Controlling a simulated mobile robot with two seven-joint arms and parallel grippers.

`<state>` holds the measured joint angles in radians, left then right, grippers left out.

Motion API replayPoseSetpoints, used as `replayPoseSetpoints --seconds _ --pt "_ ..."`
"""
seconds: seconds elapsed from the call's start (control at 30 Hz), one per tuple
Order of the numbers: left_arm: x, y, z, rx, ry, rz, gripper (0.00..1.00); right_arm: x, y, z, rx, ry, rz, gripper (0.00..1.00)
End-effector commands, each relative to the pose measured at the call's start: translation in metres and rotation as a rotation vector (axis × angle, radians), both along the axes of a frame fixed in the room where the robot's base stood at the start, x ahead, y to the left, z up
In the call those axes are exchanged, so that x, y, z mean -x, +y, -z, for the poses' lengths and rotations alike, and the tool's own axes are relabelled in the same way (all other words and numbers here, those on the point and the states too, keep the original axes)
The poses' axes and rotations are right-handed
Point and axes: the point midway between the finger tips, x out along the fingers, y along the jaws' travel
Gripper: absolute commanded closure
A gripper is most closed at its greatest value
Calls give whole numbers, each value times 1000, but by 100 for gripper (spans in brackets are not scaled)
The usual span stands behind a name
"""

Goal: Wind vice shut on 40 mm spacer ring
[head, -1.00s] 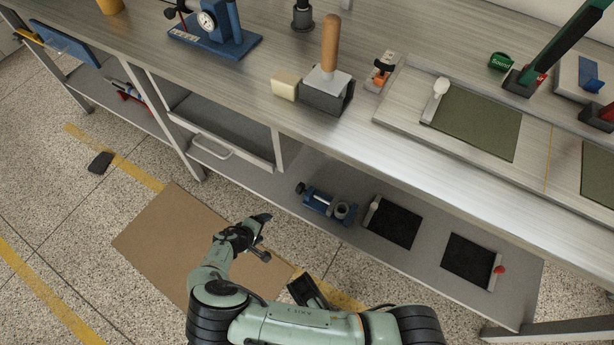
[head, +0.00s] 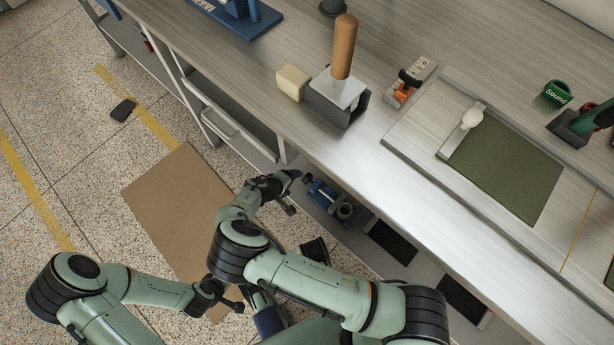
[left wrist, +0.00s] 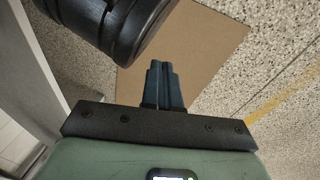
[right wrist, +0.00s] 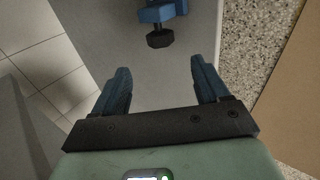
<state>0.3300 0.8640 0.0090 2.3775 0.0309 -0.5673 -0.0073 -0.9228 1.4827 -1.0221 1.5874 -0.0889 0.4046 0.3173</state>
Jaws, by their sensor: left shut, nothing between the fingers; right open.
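The small blue vice (head: 322,193) lies on the lower shelf under the bench. A grey ring (head: 345,211), which looks like the spacer ring, is at its right end; I cannot tell whether the jaws touch it. My right gripper (head: 291,192) is open and empty, just left of the vice. In the right wrist view, the vice's blue end (right wrist: 160,14) and dark screw knob (right wrist: 160,38) lie beyond and between the spread fingers (right wrist: 160,72), apart from them. My left gripper (head: 236,302) is shut and empty, low over the floor; its fingers (left wrist: 162,72) are together.
The bench top edge (head: 400,210) overhangs the shelf and vice. Black mats (head: 391,242) lie on the shelf right of the vice. A brown sheet (head: 180,205) lies on the floor. A wooden-handled tool (head: 343,50) stands on the bench above.

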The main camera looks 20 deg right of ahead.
Motion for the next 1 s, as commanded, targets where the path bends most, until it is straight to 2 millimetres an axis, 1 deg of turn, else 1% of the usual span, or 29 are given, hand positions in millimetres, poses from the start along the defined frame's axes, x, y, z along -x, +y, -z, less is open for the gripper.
replayPoseSetpoints --seconds 0.03,0.3,0.5,0.7,1.0 --pt "6 1 7 1 19 -2 100 -2 -7 10 2 2 2 26" --pt "40 5 36 9 135 -9 100 -15 -39 57 1 2 3 26" --pt "62 8 50 13 208 -15 100 -23 -57 82 1 1 1 26" --pt "72 9 54 16 240 -19 100 -27 -65 93 0 1 -1 26" --pt "73 9 54 15 244 -18 100 -27 -66 93 0 0 0 26"
